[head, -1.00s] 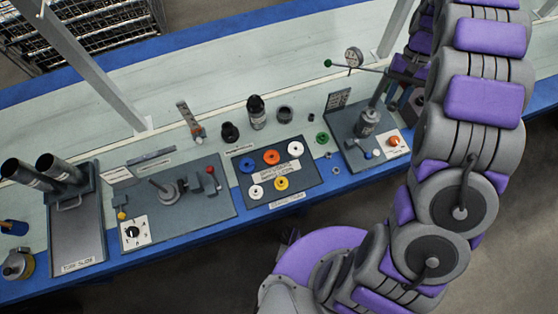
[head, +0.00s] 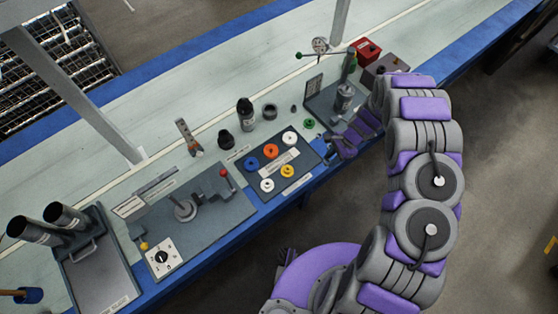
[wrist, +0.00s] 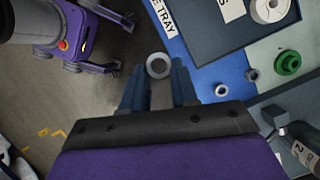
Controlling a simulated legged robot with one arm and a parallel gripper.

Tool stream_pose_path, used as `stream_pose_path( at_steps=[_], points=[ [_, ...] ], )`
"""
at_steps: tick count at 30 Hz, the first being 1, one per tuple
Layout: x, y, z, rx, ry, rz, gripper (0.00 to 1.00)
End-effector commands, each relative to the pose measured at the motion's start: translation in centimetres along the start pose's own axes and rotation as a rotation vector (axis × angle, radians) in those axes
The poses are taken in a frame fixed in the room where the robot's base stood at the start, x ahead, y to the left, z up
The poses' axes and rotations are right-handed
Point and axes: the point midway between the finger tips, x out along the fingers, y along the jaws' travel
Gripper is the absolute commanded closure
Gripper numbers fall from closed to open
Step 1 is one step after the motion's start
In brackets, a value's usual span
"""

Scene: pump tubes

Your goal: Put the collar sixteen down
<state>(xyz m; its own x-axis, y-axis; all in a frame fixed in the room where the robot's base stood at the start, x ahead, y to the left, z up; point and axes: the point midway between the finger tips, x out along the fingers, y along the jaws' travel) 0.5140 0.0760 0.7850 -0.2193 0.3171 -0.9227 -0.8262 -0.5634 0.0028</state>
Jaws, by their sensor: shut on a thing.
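My gripper (wrist: 158,80) is shut on a small grey ring-shaped collar (wrist: 158,66), gripped between its two fingertips in the wrist view. No number is readable on it. In that view the collar appears beside the blue bench edge, with floor also behind it; its height is unclear. In the head view my gripper (head: 335,148) is at the right end of the dark collar tray (head: 296,156); the held collar cannot be made out there.
The tray bears white, orange, blue and yellow collars. A gauge fixture (head: 343,98) stands behind to the right.

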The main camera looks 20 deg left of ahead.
Motion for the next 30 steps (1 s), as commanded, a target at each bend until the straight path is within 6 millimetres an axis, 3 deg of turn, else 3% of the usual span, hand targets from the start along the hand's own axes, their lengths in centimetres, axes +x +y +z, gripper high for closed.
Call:
stream_pose_path(
  at_steps=[3,6,16,20,30],
  points=[
    [3.6,2.6,-0.7,0.147,-0.003,-0.048,1.0],
    [5.3,4.2,-1.2,0.217,-0.002,-0.08,1.0],
    [7.2,5.8,-2.1,0.293,0.002,-0.122,1.0],
    [7.5,4.2,-2.1,0.291,0.004,-0.124,1.0],
    [8.8,-3.8,-1.2,0.288,0.0,-0.126,1.0]
  ],
)
